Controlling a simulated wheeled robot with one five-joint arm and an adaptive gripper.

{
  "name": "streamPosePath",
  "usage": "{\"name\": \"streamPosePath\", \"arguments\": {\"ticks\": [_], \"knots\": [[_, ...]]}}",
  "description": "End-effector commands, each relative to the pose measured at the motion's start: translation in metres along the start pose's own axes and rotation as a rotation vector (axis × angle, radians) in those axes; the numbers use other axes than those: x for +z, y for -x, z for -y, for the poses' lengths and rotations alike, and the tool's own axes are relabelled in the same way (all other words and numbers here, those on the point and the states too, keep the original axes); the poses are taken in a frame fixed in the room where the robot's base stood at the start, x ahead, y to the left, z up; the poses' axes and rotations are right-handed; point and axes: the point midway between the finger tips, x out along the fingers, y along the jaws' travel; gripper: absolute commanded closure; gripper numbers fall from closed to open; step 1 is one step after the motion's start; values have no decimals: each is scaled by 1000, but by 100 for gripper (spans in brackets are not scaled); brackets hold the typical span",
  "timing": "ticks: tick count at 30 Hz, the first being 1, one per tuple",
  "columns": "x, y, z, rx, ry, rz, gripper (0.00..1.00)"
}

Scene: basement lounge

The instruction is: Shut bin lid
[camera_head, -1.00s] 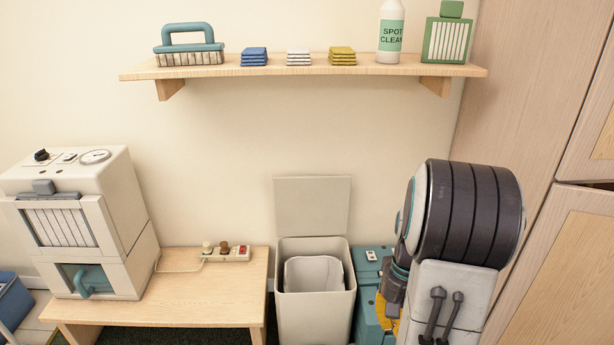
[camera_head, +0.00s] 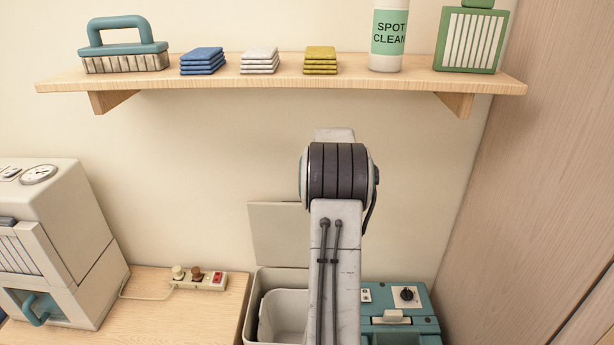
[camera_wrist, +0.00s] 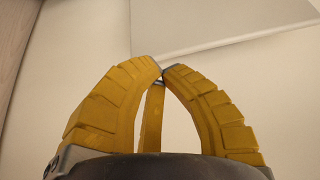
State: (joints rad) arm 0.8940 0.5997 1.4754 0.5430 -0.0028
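The bin (camera_head: 249,312) stands against the wall in the head view, partly hidden behind my arm. Its flat grey lid (camera_head: 276,235) stands upright and open at the back, above the bin's mouth. A pale inner bucket or liner (camera_head: 284,314) shows inside. My gripper is hidden behind my arm in the head view. In the wrist view my gripper (camera_wrist: 162,70) has its yellow fingertips together, with nothing seen between them. A grey panel, which looks like the lid (camera_wrist: 225,22), lies beyond the fingertips at the top; contact cannot be told.
A wooden bench (camera_head: 185,312) with a power strip (camera_head: 200,281) is left of the bin, beside a white machine (camera_head: 60,240). A teal case (camera_head: 402,318) is close on the right. A loaded shelf (camera_head: 290,84) hangs above; a wooden cabinet (camera_head: 540,170) stands at the right.

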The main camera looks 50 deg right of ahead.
Motion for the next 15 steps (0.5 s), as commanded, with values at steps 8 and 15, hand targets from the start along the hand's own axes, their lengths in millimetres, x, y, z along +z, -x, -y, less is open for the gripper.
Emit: {"name": "streamPosePath", "arguments": {"ticks": [8,15], "knots": [[-28,4,0,0,-3,-104,100],[-32,-14,0,0,-5,-126,100]]}}
